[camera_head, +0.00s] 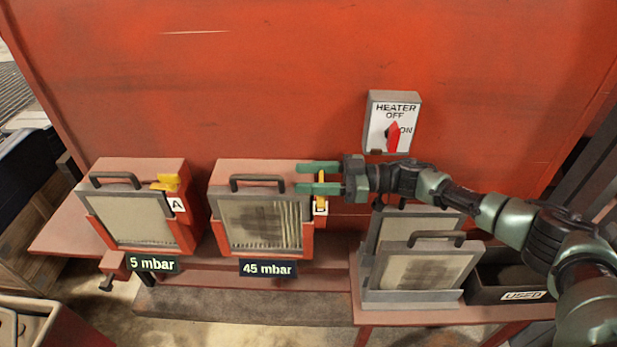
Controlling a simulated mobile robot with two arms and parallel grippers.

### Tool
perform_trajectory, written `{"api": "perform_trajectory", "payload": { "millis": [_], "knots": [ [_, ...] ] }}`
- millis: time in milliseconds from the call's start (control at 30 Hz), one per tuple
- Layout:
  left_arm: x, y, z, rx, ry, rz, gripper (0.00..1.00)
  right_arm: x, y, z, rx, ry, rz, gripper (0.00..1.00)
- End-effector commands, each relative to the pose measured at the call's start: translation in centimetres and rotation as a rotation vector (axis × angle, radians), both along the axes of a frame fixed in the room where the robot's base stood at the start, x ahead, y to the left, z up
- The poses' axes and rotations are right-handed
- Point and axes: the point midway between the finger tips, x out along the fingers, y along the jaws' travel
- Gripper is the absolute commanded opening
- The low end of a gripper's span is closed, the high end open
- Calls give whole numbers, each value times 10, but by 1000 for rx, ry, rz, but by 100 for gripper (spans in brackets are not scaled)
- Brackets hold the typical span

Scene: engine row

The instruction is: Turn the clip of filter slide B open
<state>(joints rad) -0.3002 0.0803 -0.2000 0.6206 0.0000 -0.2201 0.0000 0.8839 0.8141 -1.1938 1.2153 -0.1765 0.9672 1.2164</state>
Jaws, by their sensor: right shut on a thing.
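Filter slide B (260,223) is a grey-framed filter with a top handle in a red holder above the "45 mbar" label. Its pleated face is dark and dirty in the middle. The yellow clip (321,203) at its right edge points up and down beside the frame, over the partly hidden B tag (320,211). My right gripper (307,178) comes in from the right with its green fingers around the upper end of the clip, shut on it. The fingers hide part of the clip's top. My left gripper is not in view.
Filter slide A (135,222), with its yellow clip (167,183) lying sideways across its top corner, stands left. A heater switch (392,122) is on the red wall above my right gripper. Spare filters (425,270) and a "USED" bin (520,296) stand at right, below my arm.

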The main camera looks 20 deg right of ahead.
Motion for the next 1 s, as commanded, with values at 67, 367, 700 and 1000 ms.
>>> {"api": "perform_trajectory", "payload": {
  "millis": [67, 367, 700, 1000],
  "knots": [
    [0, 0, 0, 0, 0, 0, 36, 1, 0, 2, 3, -2, 0, 50],
    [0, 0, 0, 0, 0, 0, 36, 0, 0, 1, 2, -1, 0, 69],
    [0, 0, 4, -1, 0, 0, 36, 0, 0, 1, 1, 2, -17, 69],
    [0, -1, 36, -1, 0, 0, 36, 4, -2, 4, 3, 7, -232, 69]
  ]
}}
